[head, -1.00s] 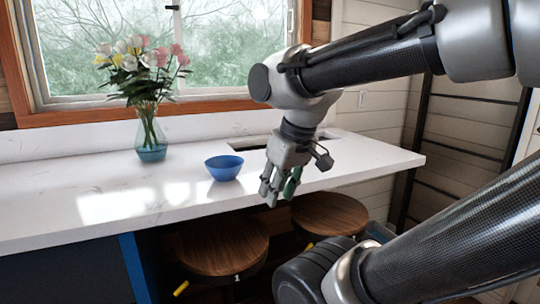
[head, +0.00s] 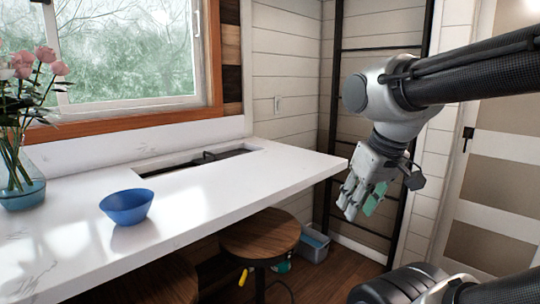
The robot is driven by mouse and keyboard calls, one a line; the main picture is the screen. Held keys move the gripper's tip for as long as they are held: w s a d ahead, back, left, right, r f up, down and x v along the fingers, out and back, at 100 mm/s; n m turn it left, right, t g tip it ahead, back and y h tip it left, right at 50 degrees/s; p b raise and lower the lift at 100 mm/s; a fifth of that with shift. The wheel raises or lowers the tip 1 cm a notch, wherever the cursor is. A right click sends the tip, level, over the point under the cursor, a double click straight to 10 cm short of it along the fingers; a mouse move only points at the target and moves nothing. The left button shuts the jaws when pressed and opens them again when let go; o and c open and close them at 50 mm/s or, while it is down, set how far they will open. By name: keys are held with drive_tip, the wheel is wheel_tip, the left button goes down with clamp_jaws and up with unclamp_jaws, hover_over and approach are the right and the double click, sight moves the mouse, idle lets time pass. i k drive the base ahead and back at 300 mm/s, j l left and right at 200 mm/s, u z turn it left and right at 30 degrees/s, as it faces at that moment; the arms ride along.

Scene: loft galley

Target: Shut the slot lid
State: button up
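The slot is a rectangular opening (head: 165,164) in the white counter top, near the wall below the window. A dark bar or handle-like part (head: 205,157) shows in it; I cannot tell whether this belongs to the lid. No lid panel is clearly visible, and the inside is mostly hidden by the low angle. My gripper (head: 360,203) hangs with its fingers pointing down, right of the counter's end and apart from it. Its fingers look spread, with a green face showing on one side. I see nothing clearly held.
A blue bowl (head: 127,207) and a glass flower vase (head: 20,185) stand on the counter (head: 215,190), left of the slot. Round wooden stools (head: 260,236) are below its front edge. A grey bin (head: 314,243) sits on the floor. A dark ladder-like frame (head: 333,110) stands behind.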

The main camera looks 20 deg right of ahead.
sight(214, 158)
drive_tip(key=i+l, duration=0.15)
drive_tip(key=i, duration=0.2)
drive_tip(key=i+l+u, duration=0.1)
drive_tip(key=i, duration=0.3)
drive_tip(key=i+l+u, duration=0.1)
drive_tip(key=i, duration=0.25)
drive_tip(key=l, duration=0.1)
